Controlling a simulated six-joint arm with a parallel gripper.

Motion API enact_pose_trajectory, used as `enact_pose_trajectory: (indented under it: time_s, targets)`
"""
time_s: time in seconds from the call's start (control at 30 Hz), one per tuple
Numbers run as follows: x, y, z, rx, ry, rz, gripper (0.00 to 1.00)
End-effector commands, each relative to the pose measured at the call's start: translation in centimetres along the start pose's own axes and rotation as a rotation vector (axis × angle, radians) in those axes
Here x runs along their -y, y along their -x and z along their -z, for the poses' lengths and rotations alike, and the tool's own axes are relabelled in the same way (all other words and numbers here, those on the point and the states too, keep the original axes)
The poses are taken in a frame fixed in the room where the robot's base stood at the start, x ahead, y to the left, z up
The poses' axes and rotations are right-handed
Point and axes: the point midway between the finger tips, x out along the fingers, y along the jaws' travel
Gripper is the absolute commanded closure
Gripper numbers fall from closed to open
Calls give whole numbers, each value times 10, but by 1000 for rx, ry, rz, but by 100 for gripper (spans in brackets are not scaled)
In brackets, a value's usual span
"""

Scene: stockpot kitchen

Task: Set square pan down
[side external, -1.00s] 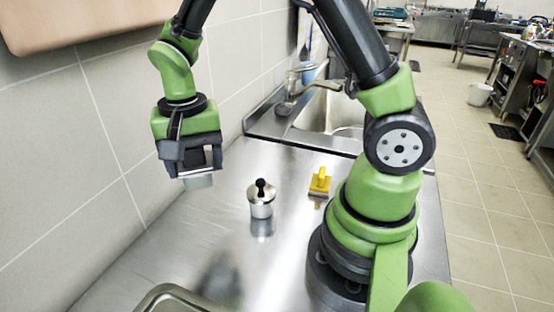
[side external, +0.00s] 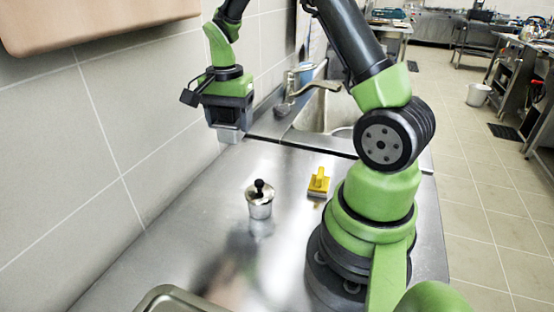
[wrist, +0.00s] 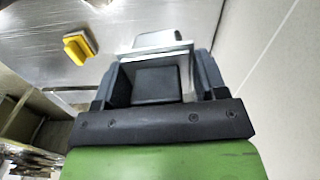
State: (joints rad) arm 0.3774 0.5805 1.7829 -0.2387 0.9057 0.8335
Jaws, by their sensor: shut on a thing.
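My gripper (side external: 230,122) hangs above the far left part of the steel counter, close to the tiled wall. It is shut on a small silvery metal thing, which I take to be the square pan (side external: 229,136), just below the jaws. In the wrist view the gripper (wrist: 157,66) has its two dark fingers on either side, and the silvery pan (wrist: 155,42) shows beyond them with a flat pale end. Most of the pan is hidden by the gripper. It appears clear of the counter.
A steel canister with a black knob (side external: 259,205) stands mid-counter (side external: 190,225). A yellow-handled tool (side external: 319,183) lies to its right, also in the wrist view (wrist: 80,46). A sink with a tap (side external: 318,88) is behind. A metal rim (side external: 165,292) shows at front left.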

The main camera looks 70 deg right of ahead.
Motion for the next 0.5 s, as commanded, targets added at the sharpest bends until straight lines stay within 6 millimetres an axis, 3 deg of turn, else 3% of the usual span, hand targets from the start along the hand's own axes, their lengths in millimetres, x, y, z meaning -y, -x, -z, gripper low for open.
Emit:
enact_pose_trajectory:
  time_s: [0.1,0.3,0.5]
  targets:
    - [-8,-8,38,0,-397,-1,64]
    - [-32,-21,94,-1,-1050,-1,64]
    - [-54,-30,130,-1,-1505,0,64]
